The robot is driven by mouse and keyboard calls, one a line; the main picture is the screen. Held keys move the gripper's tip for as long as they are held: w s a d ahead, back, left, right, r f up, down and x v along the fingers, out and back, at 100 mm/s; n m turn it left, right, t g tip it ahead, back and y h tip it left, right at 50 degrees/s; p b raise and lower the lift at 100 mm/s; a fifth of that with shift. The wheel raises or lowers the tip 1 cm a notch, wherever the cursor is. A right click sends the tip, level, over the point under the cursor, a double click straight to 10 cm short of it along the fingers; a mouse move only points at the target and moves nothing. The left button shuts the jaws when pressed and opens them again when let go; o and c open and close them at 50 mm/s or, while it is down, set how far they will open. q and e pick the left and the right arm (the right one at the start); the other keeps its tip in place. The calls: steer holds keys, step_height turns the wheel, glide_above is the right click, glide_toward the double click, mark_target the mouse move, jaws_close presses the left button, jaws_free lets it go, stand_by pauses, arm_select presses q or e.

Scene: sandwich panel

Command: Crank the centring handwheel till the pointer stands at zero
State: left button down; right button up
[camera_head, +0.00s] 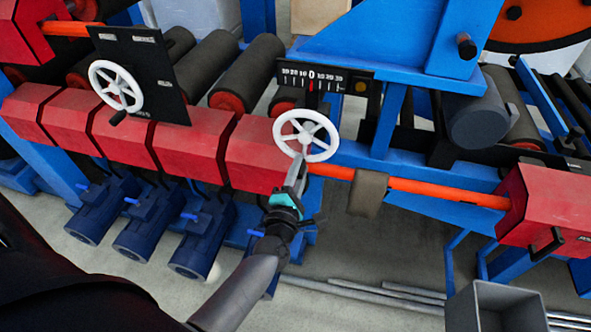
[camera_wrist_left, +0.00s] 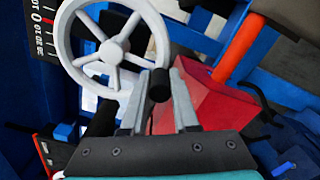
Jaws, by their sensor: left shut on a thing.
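The white spoked handwheel (camera_head: 306,135) stands below the scale, in front of the blue frame; it also fills the upper left of the left wrist view (camera_wrist_left: 113,50). Its black crank knob (camera_wrist_left: 160,85) sits at the rim's lower side. My left gripper (camera_head: 298,180) reaches up from below; its fingers (camera_wrist_left: 158,100) are shut on the knob. The black scale plate (camera_head: 345,78) has white numbers either side of a larger 0. The red pointer (camera_head: 311,86) shows just under the 0; a small offset is hard to tell. My right gripper is not in view.
A second white handwheel (camera_head: 116,86) stands on a black panel at the left. Red housings (camera_head: 180,140) run left of the gripper, with blue motors (camera_head: 205,245) below. An orange shaft (camera_head: 435,191) runs right. A grey bin (camera_head: 495,308) stands at the lower right.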

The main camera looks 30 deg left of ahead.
arm_select(q)
steer(key=shift+d+f, duration=0.1)
steer(key=shift+d, duration=0.05)
stand_by(0.4)
steer(key=c, duration=0.7)
jaws_free()
steer(key=shift+s, duration=0.1)
steer(key=v, duration=1.5)
steer(key=shift+b, duration=0.4)
